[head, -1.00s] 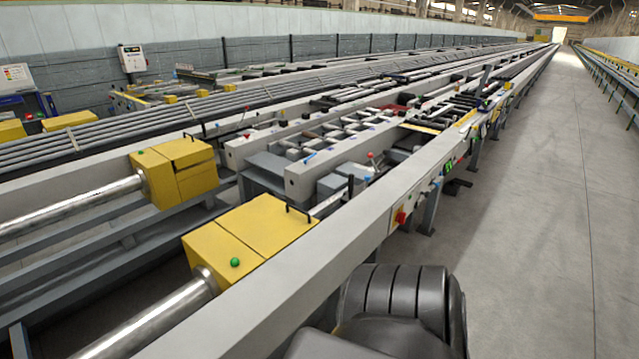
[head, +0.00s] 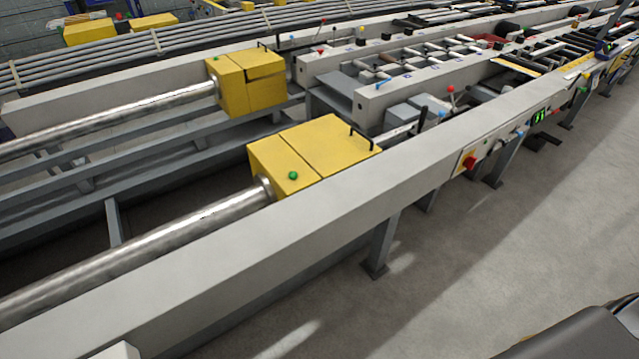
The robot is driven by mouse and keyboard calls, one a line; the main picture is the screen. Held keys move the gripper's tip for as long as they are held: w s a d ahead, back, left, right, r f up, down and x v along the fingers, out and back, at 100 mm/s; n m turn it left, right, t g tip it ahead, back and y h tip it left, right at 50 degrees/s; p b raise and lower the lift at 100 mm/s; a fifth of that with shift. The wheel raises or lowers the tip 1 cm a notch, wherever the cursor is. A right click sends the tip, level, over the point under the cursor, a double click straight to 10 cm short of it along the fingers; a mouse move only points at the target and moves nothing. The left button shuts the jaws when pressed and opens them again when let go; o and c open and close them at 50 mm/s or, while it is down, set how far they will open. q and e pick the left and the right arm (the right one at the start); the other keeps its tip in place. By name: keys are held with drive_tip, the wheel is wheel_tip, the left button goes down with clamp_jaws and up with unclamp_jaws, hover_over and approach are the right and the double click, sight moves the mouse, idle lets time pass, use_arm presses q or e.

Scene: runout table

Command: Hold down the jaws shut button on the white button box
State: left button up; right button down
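I cannot clearly make out the white button box or a jaws shut button in the head view. A pale corner (head: 120,351) of something pokes in at the bottom left edge, too cut off to identify. A small panel with a red knob (head: 470,162) sits on the outer face of the near grey rail (head: 300,218). Two yellow blocks (head: 312,150) (head: 262,92) stand at the ends of thick steel bars, and a green button (head: 292,175) shows on the nearer block. Neither of my grippers is in view. A dark part of my body shows at the bottom right.
The near rail runs from bottom left to upper right on grey legs (head: 383,245). Steel bars (head: 130,255) lie behind the rail. The concrete floor (head: 480,265) to the right is clear.

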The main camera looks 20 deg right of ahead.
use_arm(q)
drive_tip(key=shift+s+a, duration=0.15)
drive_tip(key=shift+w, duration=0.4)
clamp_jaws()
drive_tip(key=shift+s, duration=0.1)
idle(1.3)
